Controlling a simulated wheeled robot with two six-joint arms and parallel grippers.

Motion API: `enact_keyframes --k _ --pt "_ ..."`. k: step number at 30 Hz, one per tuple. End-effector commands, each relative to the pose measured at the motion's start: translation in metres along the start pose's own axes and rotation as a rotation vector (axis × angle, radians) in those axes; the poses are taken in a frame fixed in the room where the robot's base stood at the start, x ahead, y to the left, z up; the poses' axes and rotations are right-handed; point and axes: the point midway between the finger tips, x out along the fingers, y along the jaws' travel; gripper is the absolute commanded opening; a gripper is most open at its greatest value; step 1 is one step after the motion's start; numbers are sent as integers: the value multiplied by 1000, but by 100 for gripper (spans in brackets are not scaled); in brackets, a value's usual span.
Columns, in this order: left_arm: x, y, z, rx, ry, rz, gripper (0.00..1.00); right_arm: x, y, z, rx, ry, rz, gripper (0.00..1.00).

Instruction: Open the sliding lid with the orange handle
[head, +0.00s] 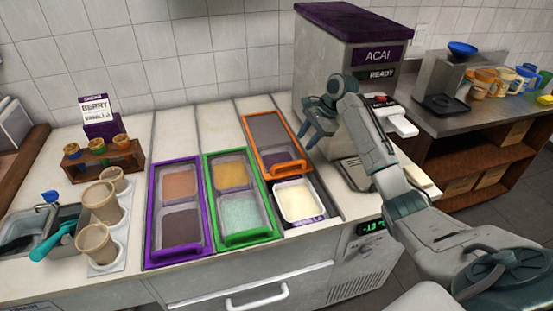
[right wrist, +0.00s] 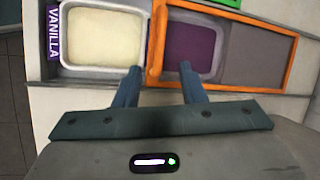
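The orange-framed sliding lid (head: 251,128) sits toward the back of the right-hand topping well. A white tub of pale vanilla topping (head: 296,201) lies uncovered in front of it. The lid's orange front edge with the handle (right wrist: 156,62) lies beside the vanilla tub (right wrist: 103,42) in the right wrist view. A dark purple tub (right wrist: 190,50) shows through the lid. My right gripper (head: 312,136) is open and empty, to the right of the lid. Its fingertips (right wrist: 159,74) appear on either side of the handle line in the wrist view, with no contact visible. My left gripper is out of view.
Green (head: 249,238) and purple (head: 149,230) lids lie closed to the left. The acai machine (head: 330,65) stands behind my right gripper.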

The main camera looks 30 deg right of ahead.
Motion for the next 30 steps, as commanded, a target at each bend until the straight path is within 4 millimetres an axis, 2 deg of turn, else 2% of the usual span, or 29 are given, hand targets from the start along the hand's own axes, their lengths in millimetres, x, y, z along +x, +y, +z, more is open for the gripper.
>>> enact_keyframes --k 4,10,24,30 --pt "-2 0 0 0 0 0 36 -7 5 -9 167 5 -2 37" --pt "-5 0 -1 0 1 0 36 0 6 -10 224 3 -2 37" --pt "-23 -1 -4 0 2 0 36 81 6 -10 222 4 -1 37" --pt "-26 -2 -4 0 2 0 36 98 6 -11 220 6 -3 37"
